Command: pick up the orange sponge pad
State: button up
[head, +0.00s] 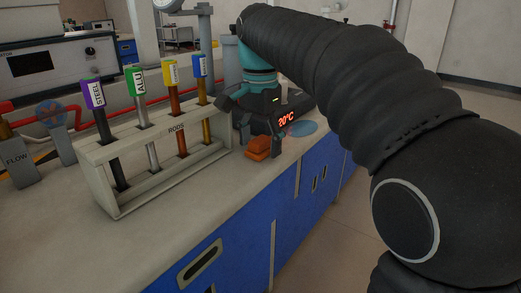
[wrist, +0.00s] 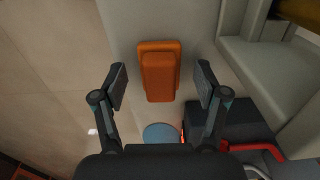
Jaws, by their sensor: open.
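The orange sponge pad (head: 259,148) lies on the bench top near its front edge, to the right of the rod rack. In the wrist view the sponge pad (wrist: 159,72) sits between the two fingers, a little beyond the fingertips. It looks like a smaller block on a wider base. My gripper (wrist: 161,86) is open and empty, with one finger on each side of the pad and a gap on both sides. In the head view my gripper (head: 258,128) hangs over the pad; its fingers are partly hard to make out against the dark device behind.
A rod rack (head: 176,170) with several labelled rods stands close on the left. A dark device with a red 20°C display (head: 286,120) and a blue disc (head: 303,129) are just behind. The bench drops off at its front edge above blue cabinets (head: 255,235).

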jog(key=c, duration=1.1)
jog(key=shift+r, duration=0.1)
